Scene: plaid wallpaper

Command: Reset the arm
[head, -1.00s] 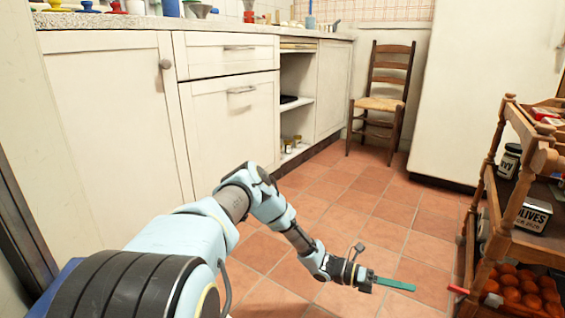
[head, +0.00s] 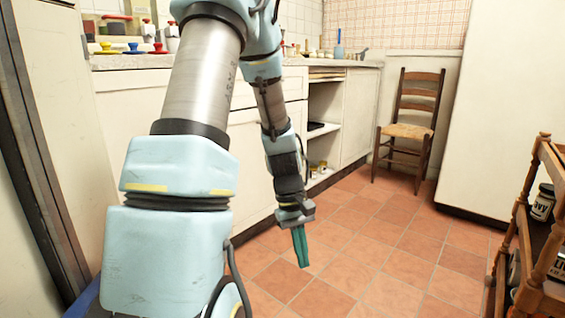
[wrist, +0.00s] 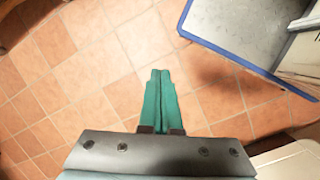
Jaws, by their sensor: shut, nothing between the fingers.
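My gripper (head: 301,262) has green fingers and hangs pointing down over the tiled floor, in front of the white cabinets. In the wrist view the two green fingers (wrist: 158,75) lie side by side, closed together with nothing between them. My arm rises at the left of the head view, bends at the top and comes down to the gripper. Its top bend is cut off by the picture's upper edge.
White cabinets (head: 262,160) with a worktop (head: 130,62) stand behind my arm. A wooden chair (head: 408,130) is at the back. A wooden shelf cart (head: 522,215) stands at the right. The red tiled floor (head: 400,250) between is clear.

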